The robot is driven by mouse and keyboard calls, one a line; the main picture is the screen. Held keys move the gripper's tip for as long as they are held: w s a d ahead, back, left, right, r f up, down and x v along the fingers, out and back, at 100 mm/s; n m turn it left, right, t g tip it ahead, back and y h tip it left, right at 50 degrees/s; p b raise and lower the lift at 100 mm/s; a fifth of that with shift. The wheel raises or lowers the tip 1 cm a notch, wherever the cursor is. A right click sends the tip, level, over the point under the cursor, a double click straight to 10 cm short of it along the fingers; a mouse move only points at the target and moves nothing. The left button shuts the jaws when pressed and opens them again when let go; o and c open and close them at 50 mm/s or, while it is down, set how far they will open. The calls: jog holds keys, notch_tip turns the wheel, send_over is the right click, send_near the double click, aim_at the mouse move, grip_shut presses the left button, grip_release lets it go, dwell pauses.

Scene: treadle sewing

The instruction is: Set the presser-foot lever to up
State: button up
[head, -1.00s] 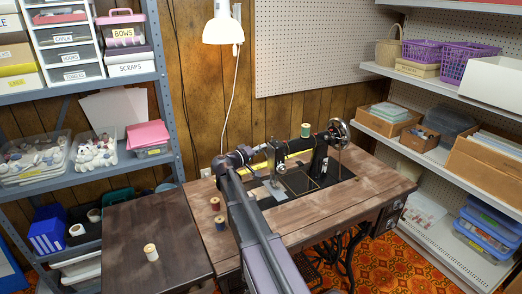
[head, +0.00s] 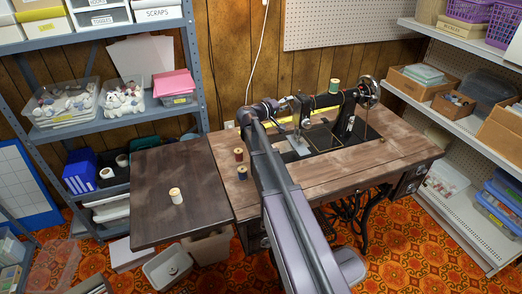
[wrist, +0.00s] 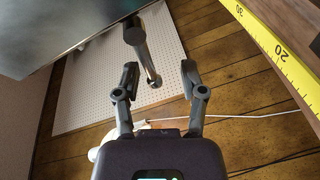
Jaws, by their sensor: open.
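The black sewing machine (head: 347,122) stands on the brown wooden treadle table (head: 385,142). My arm reaches over the table from the front, and its wrist is at the machine's left end. In the wrist view my gripper (wrist: 159,67) is open, one finger on each side. A dark lever with a rounded end, apparently the presser-foot lever (wrist: 134,36), reaches into the gap between the fingers. I cannot tell whether either finger touches it. In the head view the lever is too small to make out, so its position is unclear.
A yellow measuring tape (wrist: 272,45) runs close on the right in the wrist view. Thread spools, one red (head: 239,155) and one blue (head: 242,173), stand left of my arm. A cream spool (head: 176,195) stands on the dark side leaf (head: 155,220). Shelves flank both sides.

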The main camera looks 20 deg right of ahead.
jog(key=f+n+g, duration=0.1)
jog(key=n, duration=0.1)
jog(key=f+n+g+y, duration=0.1)
jog(key=n, duration=0.2)
jog(key=s+f+n+g, duration=0.1)
jog(key=f+n, duration=0.1)
jog(key=n, duration=0.1)
jog(key=shift+s+b, duration=0.1)
jog(key=shift+b, duration=0.3)
jog(key=shift+s+f+n+g+y, duration=0.15)
jog(key=shift+s+f+n+g, duration=0.15)
jog(key=shift+n, duration=0.3)
jog(key=shift+s+f+n+g+y, duration=0.2)
jog(key=shift+s+n+g, duration=0.1)
jog(key=shift+n, duration=0.3)
jog(key=p+v, duration=0.4)
jog(key=v, duration=1)
jog(key=s+a+m+y+p, duration=0.3)
jog(key=s+y+p, duration=0.2)
jog(key=s, duration=0.5)
jog(key=s+a+m+g+y+p, duration=0.1)
jog(key=s+m+y+p, duration=0.3)
jog(key=s, duration=0.6)
jog(key=shift+a+f+m+y+p, duration=0.25)
jog(key=shift+a+y+p, duration=0.65)
jog(key=shift+y+p, duration=0.45)
jog(key=shift+w, duration=0.1)
jog(key=shift+c, duration=0.3)
